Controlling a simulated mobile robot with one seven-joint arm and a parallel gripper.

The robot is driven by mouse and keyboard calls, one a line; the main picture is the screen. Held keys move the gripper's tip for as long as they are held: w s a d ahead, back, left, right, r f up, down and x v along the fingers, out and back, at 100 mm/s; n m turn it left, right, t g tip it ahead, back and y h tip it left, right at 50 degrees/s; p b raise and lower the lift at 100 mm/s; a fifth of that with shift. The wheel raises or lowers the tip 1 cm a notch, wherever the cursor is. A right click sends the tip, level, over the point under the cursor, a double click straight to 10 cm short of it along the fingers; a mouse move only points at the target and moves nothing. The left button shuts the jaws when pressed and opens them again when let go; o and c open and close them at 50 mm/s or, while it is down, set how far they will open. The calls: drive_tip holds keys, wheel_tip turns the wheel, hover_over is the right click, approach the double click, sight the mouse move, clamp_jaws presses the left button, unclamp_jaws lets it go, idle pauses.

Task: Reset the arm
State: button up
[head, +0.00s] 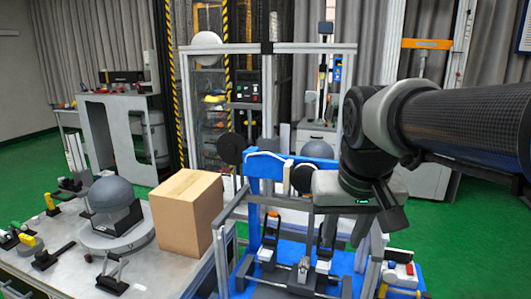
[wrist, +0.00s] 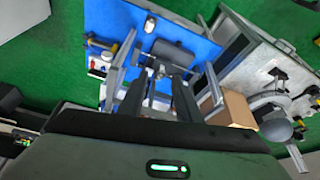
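My arm reaches in from the right edge in the head view, and its wrist hangs over the blue frame of the drop tower (head: 322,166). My gripper (head: 375,222) points down above the blue base, at the right side of the frame. In the wrist view my gripper (wrist: 158,82) shows two dark fingers set apart with nothing seen between them. The blue base (wrist: 205,50) lies below the fingers and carries metal rails and clamps.
A cardboard box (head: 187,215) and a grey dome headform (head: 112,194) stand on the metal table (head: 170,275) at left. A black-and-white clamp (head: 402,272) sits at the base's right. Upright metal posts (head: 185,110) rise behind. Green floor (head: 450,235) is open at right.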

drive_tip(key=s+f+t, duration=0.1)
drive_tip(key=s+f, duration=0.3)
drive_tip(key=s, duration=0.6)
wheel_tip(320, 180, up, 12)
drive_tip(key=p, duration=1.2)
drive_tip(key=shift+s+n+p, duration=0.25)
drive_tip(key=shift+n+p, duration=0.05)
